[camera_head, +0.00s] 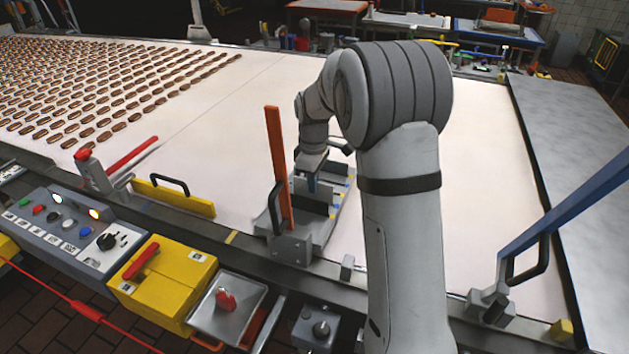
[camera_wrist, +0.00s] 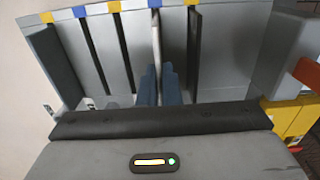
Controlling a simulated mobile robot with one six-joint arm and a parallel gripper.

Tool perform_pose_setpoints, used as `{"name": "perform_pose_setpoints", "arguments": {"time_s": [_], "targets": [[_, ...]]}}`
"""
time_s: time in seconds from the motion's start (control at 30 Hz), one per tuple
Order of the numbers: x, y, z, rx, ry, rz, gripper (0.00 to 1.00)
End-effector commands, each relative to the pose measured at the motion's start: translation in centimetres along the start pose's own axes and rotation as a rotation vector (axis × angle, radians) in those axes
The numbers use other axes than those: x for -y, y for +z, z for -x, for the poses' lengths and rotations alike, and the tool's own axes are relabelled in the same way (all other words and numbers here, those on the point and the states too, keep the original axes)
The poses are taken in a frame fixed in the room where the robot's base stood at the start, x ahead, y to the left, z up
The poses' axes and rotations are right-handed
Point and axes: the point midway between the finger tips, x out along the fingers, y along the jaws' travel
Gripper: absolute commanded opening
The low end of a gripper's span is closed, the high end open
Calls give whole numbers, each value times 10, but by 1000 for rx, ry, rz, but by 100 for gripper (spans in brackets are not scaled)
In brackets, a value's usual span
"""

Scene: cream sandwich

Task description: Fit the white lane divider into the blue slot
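The white lane divider (camera_wrist: 156,40) is a thin pale plate seen edge-on in the wrist view. My gripper (camera_wrist: 159,72) has its two blue fingers close together on either side of the divider's near end. The divider lines up with a blue mark (camera_wrist: 155,3) on the far wall of the grey divider tray (camera_wrist: 222,50). Whether its lower edge is seated in the slot is hidden. In the head view my gripper (camera_head: 312,184) is down over the tray (camera_head: 322,232), and my arm partly covers it; the divider cannot be made out there.
Dark dividers (camera_wrist: 122,45) stand on both sides of my fingers. Another blue mark (camera_wrist: 78,12) and several yellow marks line the wall. An upright orange lever (camera_head: 278,165) stands beside the tray. The white belt (camera_head: 240,130) carries rows of brown biscuits at left.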

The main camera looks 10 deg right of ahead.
Motion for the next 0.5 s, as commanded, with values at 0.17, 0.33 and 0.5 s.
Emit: {"name": "perform_pose_setpoints", "arguments": {"time_s": [0.17, 0.33, 0.5], "targets": [[0, 0, -3, 0, 0, -1, 0], [0, 0, -3, 0, 0, -1, 16], [0, 1, -3, 0, 0, -1, 26]]}}
